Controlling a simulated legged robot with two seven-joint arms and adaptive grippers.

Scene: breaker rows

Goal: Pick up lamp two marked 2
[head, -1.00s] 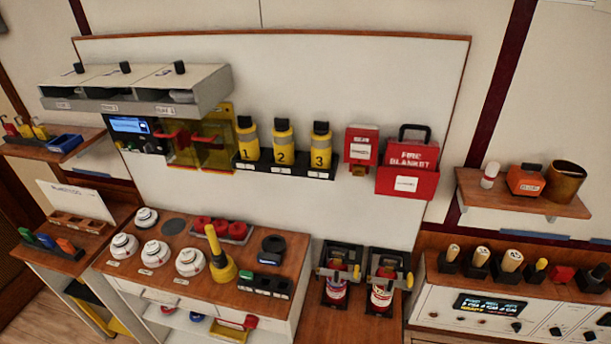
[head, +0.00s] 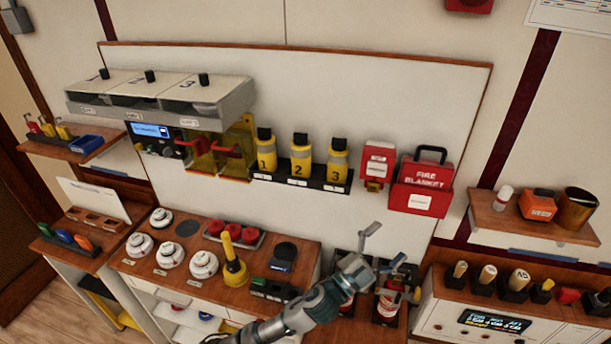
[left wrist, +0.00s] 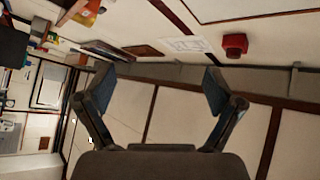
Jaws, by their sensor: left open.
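The lamps cannot be made out there. My right gripper is not in view.
The red fire blanket box (head: 424,185) and a small red box (head: 377,164) hang right of the rack. A yellow transparent cover (head: 221,150) is on its left. Below are a wooden bench with white detectors (head: 203,264) and red extinguishers (head: 388,304), partly behind my arm.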

